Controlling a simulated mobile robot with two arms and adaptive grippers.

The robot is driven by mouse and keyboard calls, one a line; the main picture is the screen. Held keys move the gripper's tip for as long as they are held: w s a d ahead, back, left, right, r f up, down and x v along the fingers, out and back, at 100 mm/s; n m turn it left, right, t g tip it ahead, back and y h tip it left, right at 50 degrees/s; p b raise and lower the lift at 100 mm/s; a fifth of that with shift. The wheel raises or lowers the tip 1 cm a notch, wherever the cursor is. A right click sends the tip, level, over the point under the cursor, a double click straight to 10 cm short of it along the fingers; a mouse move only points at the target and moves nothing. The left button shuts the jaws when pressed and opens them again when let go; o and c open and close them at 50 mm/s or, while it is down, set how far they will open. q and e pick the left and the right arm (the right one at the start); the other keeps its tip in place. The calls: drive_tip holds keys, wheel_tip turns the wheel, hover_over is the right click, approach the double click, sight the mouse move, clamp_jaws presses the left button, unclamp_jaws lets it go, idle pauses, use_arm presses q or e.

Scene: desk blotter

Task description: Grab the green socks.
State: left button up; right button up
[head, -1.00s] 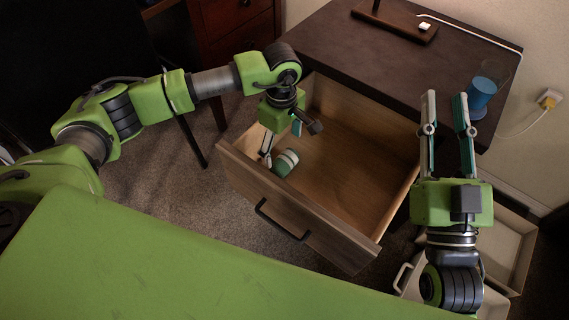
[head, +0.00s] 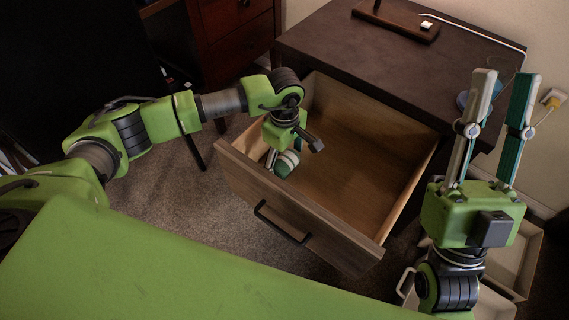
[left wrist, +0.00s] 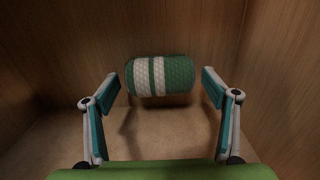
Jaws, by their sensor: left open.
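The green socks (left wrist: 160,75) are a rolled bundle, green with white bands, lying in the open wooden drawer. In the head view the socks (head: 287,163) are partly hidden by my left gripper (head: 275,160), which reaches down into the drawer. In the left wrist view my left gripper (left wrist: 160,88) is open, with one finger at either side of the socks and the bundle between and just beyond the tips. My right gripper (head: 509,75) is open and empty, pointing up at the right, in front of the desk's right end.
The drawer (head: 300,222) is pulled out from a dark desk (head: 375,60), its walls close around my left gripper. A wooden stand (head: 395,22) with a white item is on the desk. Pale trays (head: 515,262) are low at the right, below my right arm.

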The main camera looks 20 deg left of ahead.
use_arm(q)
drive_tip(key=c, duration=1.2)
drive_tip(key=shift+r, duration=0.1)
